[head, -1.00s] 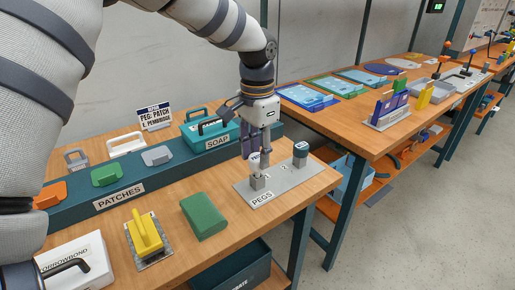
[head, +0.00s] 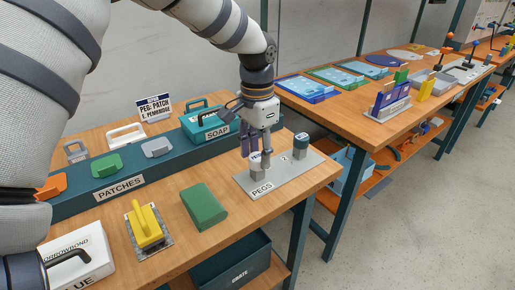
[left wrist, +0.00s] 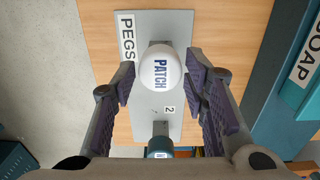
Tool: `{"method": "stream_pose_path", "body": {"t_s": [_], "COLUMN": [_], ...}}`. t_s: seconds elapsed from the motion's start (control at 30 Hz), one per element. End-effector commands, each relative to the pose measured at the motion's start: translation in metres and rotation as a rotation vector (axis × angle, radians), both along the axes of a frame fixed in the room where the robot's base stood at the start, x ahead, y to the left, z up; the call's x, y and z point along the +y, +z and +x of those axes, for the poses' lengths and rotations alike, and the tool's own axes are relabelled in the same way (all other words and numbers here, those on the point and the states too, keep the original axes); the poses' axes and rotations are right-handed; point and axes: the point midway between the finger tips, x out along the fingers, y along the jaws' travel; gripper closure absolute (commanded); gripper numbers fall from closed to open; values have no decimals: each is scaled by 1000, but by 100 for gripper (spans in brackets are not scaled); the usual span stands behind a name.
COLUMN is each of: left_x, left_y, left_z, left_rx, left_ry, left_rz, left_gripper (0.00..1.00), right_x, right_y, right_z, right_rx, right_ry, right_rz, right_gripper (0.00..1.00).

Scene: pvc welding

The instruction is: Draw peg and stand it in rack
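The grey pegs plate (head: 285,178), labelled PEGS, lies at the right end of the near table. A white-topped peg marked PATCH (left wrist: 160,68) stands upright at its label end; in the head view it is mostly hidden by my fingers. A second peg with a dark teal top (head: 301,141) stands at the plate's far end; it also shows in the left wrist view (left wrist: 160,146). My left gripper (head: 257,153) points down over the white-topped peg. Its fingers are open on either side, with narrow gaps visible in the left wrist view. My right gripper is out of view.
A green block (head: 203,206) and a yellow-handled float (head: 148,226) lie left of the plate. A teal SOAP box (head: 207,125) stands behind. On the far table, a pale holder (head: 388,112) carries upright coloured pieces. A floor gap separates the tables.

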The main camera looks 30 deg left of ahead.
Motion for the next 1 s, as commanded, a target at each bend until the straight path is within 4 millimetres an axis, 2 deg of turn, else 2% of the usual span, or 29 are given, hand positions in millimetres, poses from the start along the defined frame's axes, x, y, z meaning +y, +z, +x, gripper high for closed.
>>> {"method": "stream_pose_path", "body": {"t_s": [0.37,0.47,0.7,0.8,1.0], "left_x": [0,0,0,0,0], "left_y": [4,21,87,106,121], "left_z": [1,2,1,1,0], "left_rx": [-3,-6,-7,-5,-1], "left_ry": [0,1,1,0,0], "left_rz": [0,0,0,1,0], "left_gripper": [43,43,43,43,43], "right_x": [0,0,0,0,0], "right_y": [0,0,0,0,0], "right_z": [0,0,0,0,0], "right_rx": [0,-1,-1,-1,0], "right_ry": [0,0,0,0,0], "right_rz": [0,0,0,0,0], "right_gripper": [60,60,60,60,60]}}
